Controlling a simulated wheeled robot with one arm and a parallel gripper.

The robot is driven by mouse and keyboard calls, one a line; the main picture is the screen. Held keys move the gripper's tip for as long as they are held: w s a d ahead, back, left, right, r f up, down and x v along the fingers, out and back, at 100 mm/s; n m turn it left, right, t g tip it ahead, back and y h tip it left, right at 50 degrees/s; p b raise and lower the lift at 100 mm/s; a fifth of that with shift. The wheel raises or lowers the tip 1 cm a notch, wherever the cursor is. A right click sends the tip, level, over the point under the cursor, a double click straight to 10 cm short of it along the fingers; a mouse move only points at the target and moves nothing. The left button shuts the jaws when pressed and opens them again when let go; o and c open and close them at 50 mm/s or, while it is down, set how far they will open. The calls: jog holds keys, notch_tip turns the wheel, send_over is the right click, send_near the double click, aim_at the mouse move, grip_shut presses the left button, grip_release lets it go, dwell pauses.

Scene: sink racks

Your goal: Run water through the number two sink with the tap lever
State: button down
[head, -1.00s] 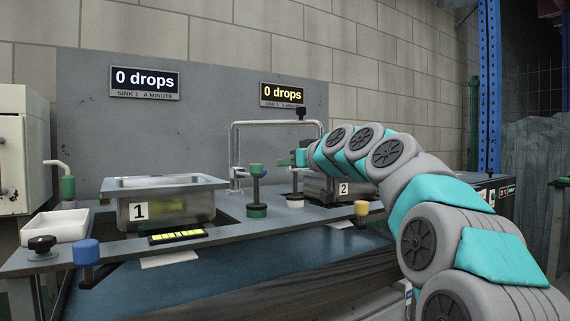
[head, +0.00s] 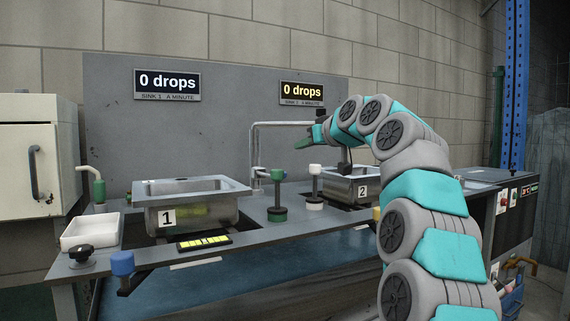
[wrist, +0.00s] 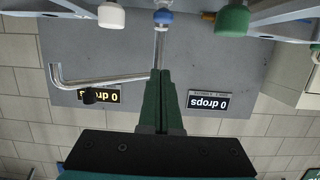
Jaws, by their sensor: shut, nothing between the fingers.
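The number two sink (head: 338,186) is a metal basin with a "2" label, partly behind my arm in the head view. I cannot tell for sure which part is the tap lever. My gripper (head: 299,145) is shut and empty, above the bench near the pipe. Its green fingers (wrist: 160,75) appear beside the pipe in the wrist view. The right display (head: 301,93) reads "0 drops".
A green-topped post (head: 277,192) and a white-topped post (head: 315,186) stand between the sinks. Sink 1 (head: 190,202) is left, under another "0 drops" display (head: 167,85). A white tray (head: 91,232), black knob (head: 81,254) and blue knob (head: 122,263) are at front left.

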jog(key=shift+w+a, duration=0.1)
jog(key=shift+w, duration=0.05)
jog(key=w+a+f+p, duration=0.2)
jog(key=w+a+f, duration=0.3)
jog(key=w+f, duration=0.1)
jog(key=shift+w+a+f, duration=0.15)
jog(key=shift+w+f, duration=0.05)
jog(key=shift+w, duration=0.65)
dwell(0.4)
jog(key=shift+f, duration=0.2)
